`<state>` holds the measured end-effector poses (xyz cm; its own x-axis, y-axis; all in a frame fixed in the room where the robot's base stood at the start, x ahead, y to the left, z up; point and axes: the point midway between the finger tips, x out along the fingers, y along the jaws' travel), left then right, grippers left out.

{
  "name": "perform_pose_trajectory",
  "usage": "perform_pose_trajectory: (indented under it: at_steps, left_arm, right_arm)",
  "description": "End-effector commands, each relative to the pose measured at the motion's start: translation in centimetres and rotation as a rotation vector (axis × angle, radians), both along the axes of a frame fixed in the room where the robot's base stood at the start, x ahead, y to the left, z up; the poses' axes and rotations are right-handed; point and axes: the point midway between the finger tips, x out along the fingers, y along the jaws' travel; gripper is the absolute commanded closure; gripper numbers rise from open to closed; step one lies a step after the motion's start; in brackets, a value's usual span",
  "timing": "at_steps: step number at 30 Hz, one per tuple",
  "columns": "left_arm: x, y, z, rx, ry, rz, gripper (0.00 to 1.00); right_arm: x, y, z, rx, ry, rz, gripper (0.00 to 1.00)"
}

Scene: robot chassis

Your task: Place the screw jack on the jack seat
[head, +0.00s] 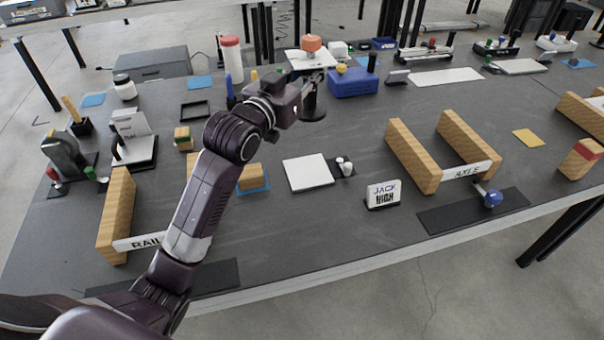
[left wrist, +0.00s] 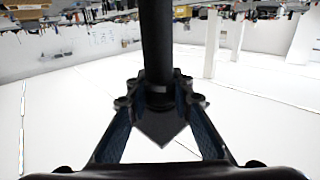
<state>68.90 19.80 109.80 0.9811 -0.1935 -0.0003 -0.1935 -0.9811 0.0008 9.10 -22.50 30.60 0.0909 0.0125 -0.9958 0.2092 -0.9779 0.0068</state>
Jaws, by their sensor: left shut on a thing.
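My left gripper (head: 298,97) is above the back middle of the table, with its arm reaching in from the lower left. It is shut on a dark upright post with a round foot, which looks like the screw jack (head: 313,108). In the left wrist view the dark post (left wrist: 156,45) stands between the two fingers (left wrist: 158,105) and runs up out of the picture. I cannot tell whether its foot touches the table. A white square pad (head: 308,172) lies in front of it, possibly the jack seat. A "JACK HIGH" sign (head: 383,194) stands at the right. My right gripper is not in view.
A wooden frame marked AXLE (head: 412,157) stands right of the pad, and one marked RAIL (head: 117,215) at the left. Small white pieces (head: 345,166) sit beside the pad. A blue box (head: 352,84) is behind right. The table between pad and jack looks clear.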

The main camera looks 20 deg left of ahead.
Motion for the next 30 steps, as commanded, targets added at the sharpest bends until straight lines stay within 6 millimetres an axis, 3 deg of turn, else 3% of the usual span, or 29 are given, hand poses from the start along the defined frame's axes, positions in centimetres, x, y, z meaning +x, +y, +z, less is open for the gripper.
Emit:
perform_pose_trajectory:
  at_steps: [5, 18, 30]
  left_arm:
    - [0.4, 0.3, -1.5, -0.003, 0.003, 0.005, 1.0]
    - [0.3, 0.3, -12.6, -0.002, 0.001, 0.004, 1.0]
    - [0.3, 0.3, -17.3, -0.002, 0.0, 0.005, 1.0]
  right_arm:
    - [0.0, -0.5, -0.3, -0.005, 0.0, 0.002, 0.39]
    - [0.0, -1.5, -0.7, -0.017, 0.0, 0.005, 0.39]
    - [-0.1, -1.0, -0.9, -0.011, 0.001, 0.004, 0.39]
